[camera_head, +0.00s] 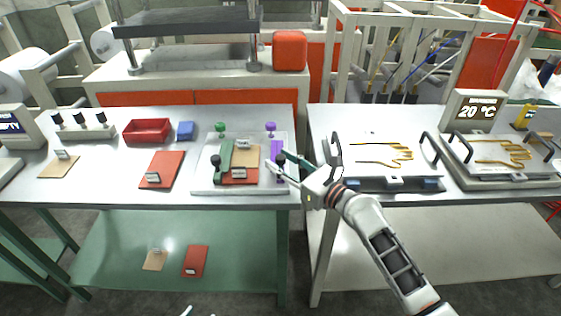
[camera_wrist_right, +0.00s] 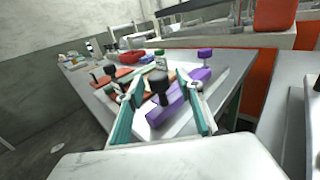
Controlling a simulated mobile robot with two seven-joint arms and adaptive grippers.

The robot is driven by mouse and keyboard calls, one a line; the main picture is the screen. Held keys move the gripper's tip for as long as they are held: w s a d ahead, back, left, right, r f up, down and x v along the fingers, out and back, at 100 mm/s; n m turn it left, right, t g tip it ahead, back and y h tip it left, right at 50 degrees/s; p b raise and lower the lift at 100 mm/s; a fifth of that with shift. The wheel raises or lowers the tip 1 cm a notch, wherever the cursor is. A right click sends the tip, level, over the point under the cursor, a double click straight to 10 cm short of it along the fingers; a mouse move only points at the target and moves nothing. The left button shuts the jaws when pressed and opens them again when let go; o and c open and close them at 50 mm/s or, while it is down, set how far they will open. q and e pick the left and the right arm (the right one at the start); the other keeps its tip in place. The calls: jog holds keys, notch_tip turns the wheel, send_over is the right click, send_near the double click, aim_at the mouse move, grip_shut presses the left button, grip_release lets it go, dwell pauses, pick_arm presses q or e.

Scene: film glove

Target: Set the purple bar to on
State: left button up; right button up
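The purple bar (camera_head: 277,149) lies on the right side of a pale plate (camera_head: 205,190) on the left table, with a black knob near its front end. A purple knob (camera_head: 270,127) stands behind it. My right gripper (camera_head: 278,162) is open at the bar's front end. In the right wrist view the open teal fingers (camera_wrist_right: 166,108) stand on either side of the purple bar (camera_wrist_right: 186,92) and its black knob (camera_wrist_right: 159,86); I see no clear contact. Two small tips of my left gripper (camera_head: 199,312) show apart at the bottom edge, empty.
A green bar (camera_head: 226,153) lies on the plate's left side, with a red piece and a tan piece between the bars. A red bin (camera_head: 147,131), a blue box (camera_head: 185,130) and a red board (camera_head: 165,168) lie to the left. Heater plates (camera_head: 375,166) stand on the right table.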

aim_at(263, 176)
jog(key=shift+w+a, duration=0.15)
jog(key=shift+c, duration=0.4)
grip_shut()
jog(key=shift+w+a+p, duration=0.1)
jog(key=shift+a+p, duration=0.7)
jog(key=shift+a, duration=1.75)
jog(key=shift+o, duration=0.4)
grip_release()
